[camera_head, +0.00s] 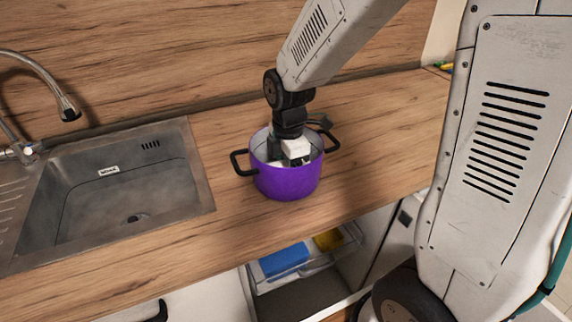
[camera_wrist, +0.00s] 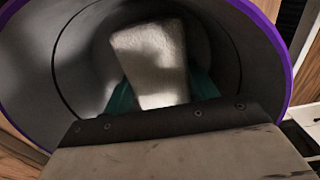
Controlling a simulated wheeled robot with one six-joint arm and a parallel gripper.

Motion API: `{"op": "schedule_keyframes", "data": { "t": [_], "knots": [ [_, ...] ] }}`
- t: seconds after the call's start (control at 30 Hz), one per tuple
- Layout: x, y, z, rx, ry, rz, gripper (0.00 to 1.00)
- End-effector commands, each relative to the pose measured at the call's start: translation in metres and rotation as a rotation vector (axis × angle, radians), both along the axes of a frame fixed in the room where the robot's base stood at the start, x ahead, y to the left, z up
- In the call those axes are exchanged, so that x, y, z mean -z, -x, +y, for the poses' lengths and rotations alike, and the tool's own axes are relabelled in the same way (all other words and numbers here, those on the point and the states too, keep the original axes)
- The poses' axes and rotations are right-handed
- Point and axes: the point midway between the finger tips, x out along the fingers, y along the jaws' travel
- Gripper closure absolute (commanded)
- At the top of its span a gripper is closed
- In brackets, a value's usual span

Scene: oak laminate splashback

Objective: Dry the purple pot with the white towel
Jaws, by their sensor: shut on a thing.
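The purple pot (camera_head: 287,183) stands upright on the wooden counter, right of the sink, with a black handle on each side. In the wrist view its purple rim (camera_wrist: 284,62) and grey inside fill most of the picture. My gripper (camera_head: 294,150) reaches down into the pot from above. The white towel (camera_head: 296,148) shows as a pale block at the gripper inside the pot. In the wrist view the towel (camera_wrist: 150,62) sits between my teal fingertips, which are shut on it. The lower part of the towel is hidden in the head view by the pot wall.
A steel sink (camera_head: 120,190) with a tap (camera_head: 66,108) lies to the left. Below the counter an open drawer (camera_head: 300,268) holds a blue item (camera_head: 284,260) and a yellow item (camera_head: 328,240). The wooden splashback (camera_head: 170,55) rises behind. Counter is clear around the pot.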

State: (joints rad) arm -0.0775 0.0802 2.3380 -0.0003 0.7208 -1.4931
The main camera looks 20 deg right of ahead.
Motion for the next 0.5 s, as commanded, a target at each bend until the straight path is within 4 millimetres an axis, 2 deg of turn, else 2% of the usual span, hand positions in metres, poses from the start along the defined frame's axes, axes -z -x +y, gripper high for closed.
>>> {"op": "schedule_keyframes", "data": {
  "t": [0.5],
  "knots": [
    [0.002,-0.023,0.000,0.000,0.000,0.002,0.63]
  ]
}}
